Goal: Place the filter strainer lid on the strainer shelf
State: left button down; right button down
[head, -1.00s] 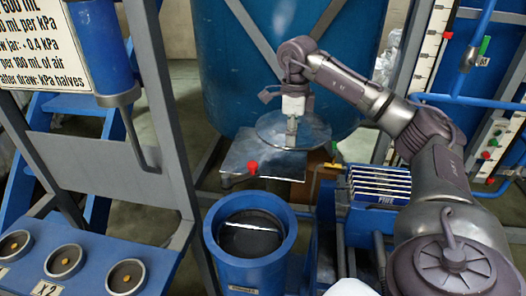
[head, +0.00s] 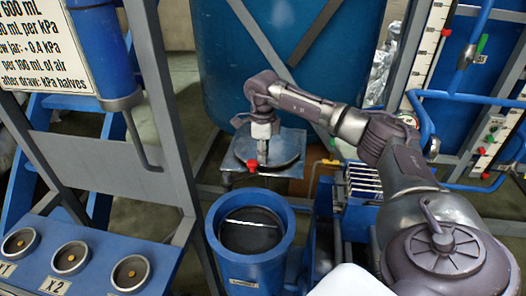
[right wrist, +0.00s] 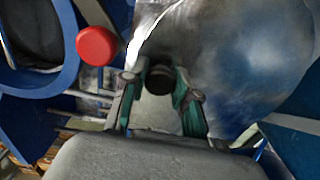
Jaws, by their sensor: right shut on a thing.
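The filter strainer lid (head: 244,150) is a round, shiny grey disc over the strainer shelf (head: 298,142), a flat metal plate behind the blue strainer body. My right gripper (head: 262,158) points down at the lid's middle and is shut on its knob. In the right wrist view the fingers (right wrist: 160,88) are on either side of a dark knob (right wrist: 159,80), and the lid's reflective surface (right wrist: 240,60) fills the upper right. The lid looks level and within the plate's outline. I cannot tell whether it touches the plate. My left gripper is not in view.
A red knob (head: 252,167) is by the shelf's front edge. The open blue cylinder (head: 290,222) stands in front of the shelf, and a large blue tank (head: 225,80) behind. A grey frame post (head: 165,110) rises left; blue-white boxes (head: 362,182) stand right.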

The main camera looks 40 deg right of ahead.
jog(key=c, duration=0.9)
grip_release()
notch_tip(320, 180, up, 12)
jog(key=shift+a+r+b, duration=0.1)
jog(key=shift+b, duration=0.9)
